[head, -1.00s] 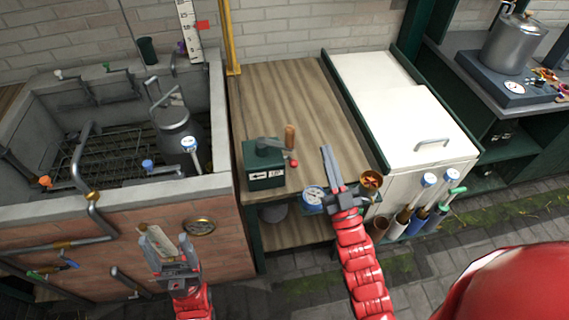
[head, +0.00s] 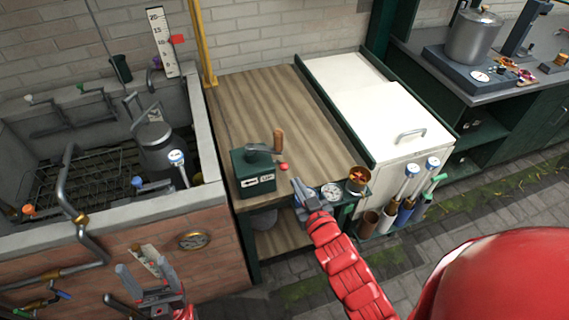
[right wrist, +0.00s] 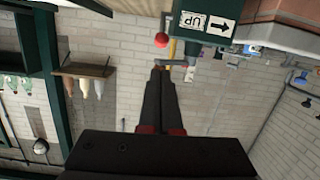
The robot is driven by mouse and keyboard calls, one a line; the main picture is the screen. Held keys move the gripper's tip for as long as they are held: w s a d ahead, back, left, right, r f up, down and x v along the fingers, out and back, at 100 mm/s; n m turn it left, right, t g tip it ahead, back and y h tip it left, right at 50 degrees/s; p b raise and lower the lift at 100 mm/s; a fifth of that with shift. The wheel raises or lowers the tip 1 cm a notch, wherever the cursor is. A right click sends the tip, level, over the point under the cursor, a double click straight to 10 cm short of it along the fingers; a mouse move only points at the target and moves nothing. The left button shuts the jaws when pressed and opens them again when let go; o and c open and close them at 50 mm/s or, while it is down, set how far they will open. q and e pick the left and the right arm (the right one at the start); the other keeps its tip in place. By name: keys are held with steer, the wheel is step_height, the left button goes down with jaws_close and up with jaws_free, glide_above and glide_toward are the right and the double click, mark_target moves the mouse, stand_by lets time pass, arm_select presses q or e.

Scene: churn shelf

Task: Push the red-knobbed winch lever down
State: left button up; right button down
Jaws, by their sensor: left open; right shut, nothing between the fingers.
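The winch is a dark green box (head: 253,175) with an arrow label, at the front edge of the wooden bench. My right gripper (head: 297,184) is shut and empty, just in front of and right of the knob. In the right wrist view the shut fingers (right wrist: 158,72) point toward the red knob (right wrist: 162,40), with a small gap in the picture. The box (right wrist: 207,20) shows an "UP" label there. My left gripper (head: 143,266) is open and empty before the brick wall.
A gauge (head: 331,192) and a copper cup (head: 358,180) are right of my right gripper. Several handled tools (head: 408,190) hang by the white cabinet (head: 400,130). The wooden bench top (head: 262,95) behind the winch is clear. A stone basin (head: 205,140) lies left.

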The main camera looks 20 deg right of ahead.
mark_target(285, 169)
steer(key=w, duration=0.5)
steer(key=w+f, duration=0.1)
steer(key=w, duration=0.2)
steer(key=shift+w+a+f+b, duration=0.1)
steer(key=shift+w+a+b, duration=0.1)
steer(key=shift+a+b, duration=0.1)
steer(key=shift+w+f, duration=0.25)
steer(key=shift+w, duration=0.5)
